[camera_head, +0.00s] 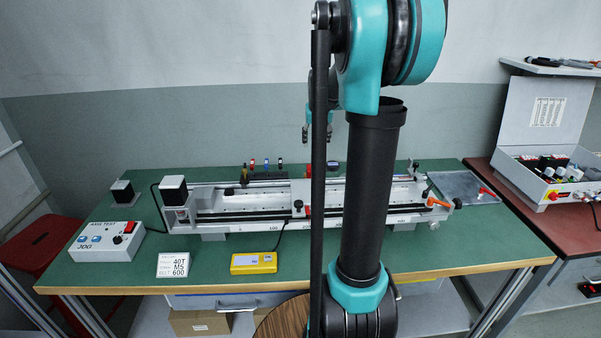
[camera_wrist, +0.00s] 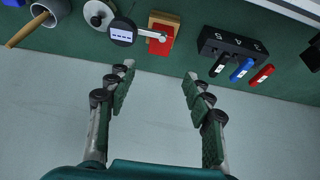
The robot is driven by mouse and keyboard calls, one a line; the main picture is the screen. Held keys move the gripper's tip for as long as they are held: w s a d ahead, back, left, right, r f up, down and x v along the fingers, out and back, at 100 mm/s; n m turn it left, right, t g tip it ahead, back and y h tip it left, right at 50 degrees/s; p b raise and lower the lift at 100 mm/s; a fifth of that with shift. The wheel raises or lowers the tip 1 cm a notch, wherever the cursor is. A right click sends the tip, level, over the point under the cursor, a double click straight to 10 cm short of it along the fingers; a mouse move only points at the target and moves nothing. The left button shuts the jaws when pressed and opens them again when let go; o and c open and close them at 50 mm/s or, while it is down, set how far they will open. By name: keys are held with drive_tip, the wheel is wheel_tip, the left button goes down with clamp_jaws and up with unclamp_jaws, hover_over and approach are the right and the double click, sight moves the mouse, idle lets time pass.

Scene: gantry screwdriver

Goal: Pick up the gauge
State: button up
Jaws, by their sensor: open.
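The gauge (camera_wrist: 122,33) is a dark round dial with a lit bluish display and a silver stem. In the wrist view it is at the upper left, its stem reaching over a red block with a wooden back (camera_wrist: 160,36). In the head view a small dark thing with a bluish face (camera_head: 333,166), just left of my arm, seems to be the gauge. My gripper (camera_wrist: 159,72) is open and empty, its fingers wide apart. The gauge lies beyond the left fingertip, apart from it. In the head view my gripper is partly hidden behind my arm.
A black screwdriver rack (camera_wrist: 232,47) with black, blue and red handles stands right of the gauge in the wrist view. A white disc with a knob (camera_wrist: 98,14) and a grey cup (camera_wrist: 50,10) are to its left. The long gantry rail (camera_head: 250,201) lies across the green table (camera_head: 215,262).

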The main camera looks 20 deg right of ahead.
sight(313, 168)
drive_tip(key=x, duration=1.7)
drive_tip(key=shift+c, duration=0.4)
clamp_jaws()
